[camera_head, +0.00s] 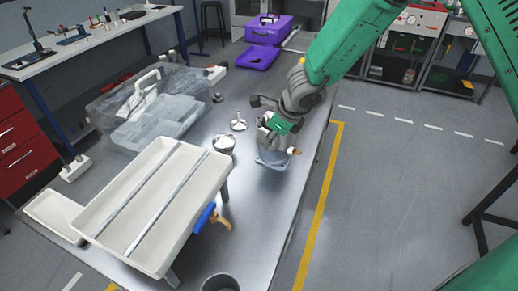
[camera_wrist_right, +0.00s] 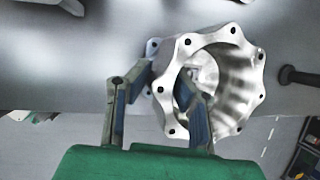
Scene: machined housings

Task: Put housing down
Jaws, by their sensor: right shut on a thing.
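The housing is a silvery metal ring-shaped part with a scalloped, bolt-holed flange. In the wrist view the housing (camera_wrist_right: 247,88) faces the camera with its bore open. My right gripper (camera_wrist_right: 168,84) is shut on its wall at the left, with one finger inside the bore and the other outside. In the head view my right gripper (camera_head: 278,127) is over the right part of the metal table (camera_head: 262,222). It partly hides the housing (camera_head: 271,162) below it. I cannot tell whether the housing touches the table top. My left gripper is not in view.
Two small metal parts (camera_head: 238,124) (camera_head: 224,142) stand just left of the housing. Purple boxes (camera_head: 268,30) stand behind. The table's right edge is close.

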